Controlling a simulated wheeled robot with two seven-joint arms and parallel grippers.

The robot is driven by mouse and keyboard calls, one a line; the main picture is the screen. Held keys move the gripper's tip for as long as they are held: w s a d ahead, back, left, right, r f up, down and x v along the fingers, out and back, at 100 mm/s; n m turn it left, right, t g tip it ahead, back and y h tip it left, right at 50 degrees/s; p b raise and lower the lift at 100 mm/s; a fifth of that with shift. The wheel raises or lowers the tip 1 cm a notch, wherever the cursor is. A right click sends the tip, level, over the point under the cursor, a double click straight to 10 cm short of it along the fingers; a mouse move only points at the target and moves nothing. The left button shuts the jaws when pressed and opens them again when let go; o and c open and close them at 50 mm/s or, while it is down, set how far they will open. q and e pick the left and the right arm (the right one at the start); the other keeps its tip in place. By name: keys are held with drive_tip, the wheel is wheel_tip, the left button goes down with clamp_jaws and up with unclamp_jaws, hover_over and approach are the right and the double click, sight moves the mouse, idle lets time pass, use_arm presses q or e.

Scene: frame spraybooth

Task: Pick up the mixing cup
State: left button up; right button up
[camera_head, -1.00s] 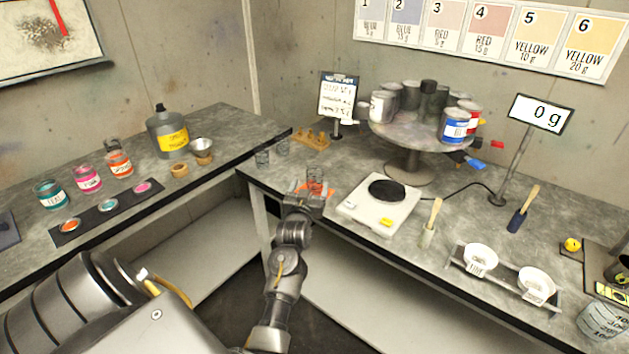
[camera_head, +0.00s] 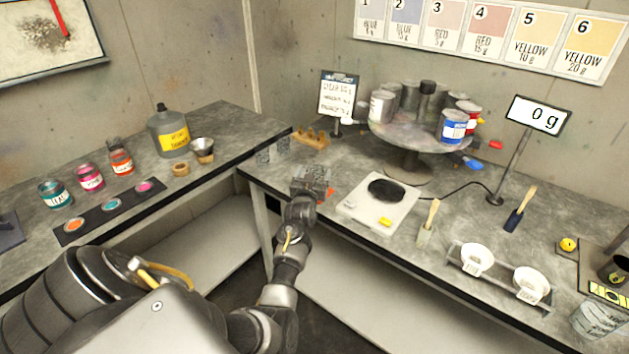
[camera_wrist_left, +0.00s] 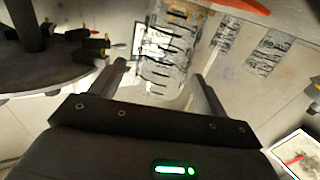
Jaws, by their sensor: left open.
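A clear mixing cup (camera_head: 316,173) with dark markings stands on the bench by an orange mat (camera_head: 330,193). My left gripper (camera_head: 308,185) is at this cup and partly hides it in the head view. In the left wrist view the cup (camera_wrist_left: 166,62) shows between the two spread fingers of my open left gripper (camera_wrist_left: 160,75). I cannot tell whether a finger touches it. Two similar clear cups stand farther left, one (camera_head: 263,156) nearer and one (camera_head: 283,144) behind it. My right gripper is not in view.
A white scale (camera_head: 358,208) stands just right of the cup. The round turntable with paint cans (camera_head: 385,128) is behind the scale. A wooden rack (camera_head: 312,140) and an upright sign (camera_head: 338,98) are behind the cup. The bench's front edge is close below it.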

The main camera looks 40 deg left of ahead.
use_arm(q)
drive_tip(key=shift+c, duration=0.4)
drive_tip(key=c, duration=1)
drive_tip(key=shift+r, duration=0.1)
drive_tip(key=shift+r, duration=0.25)
drive_tip(key=r, duration=0.1)
drive_tip(key=r+b, duration=0.1)
drive_tip(key=shift+s+d+r+b, duration=0.1)
drive_tip(key=shift+s+r+b, duration=0.1)
drive_tip(key=shift+r+b, duration=0.15)
drive_tip(key=s+d+r, duration=0.2)
drive_tip(key=s+r, duration=0.1)
drive_tip(key=s+d+r+b, duration=0.1)
drive_tip(key=s+d+r, duration=0.2)
drive_tip(key=s, duration=0.1)
drive_tip(key=s+d+r, duration=0.2)
drive_tip(key=s+r, duration=0.1)
drive_tip(key=s, duration=0.1)
drive_tip(key=shift+s+d+r, duration=0.15)
drive_tip(key=shift+d+r, duration=0.15)
drive_tip(key=shift+d, duration=0.05)
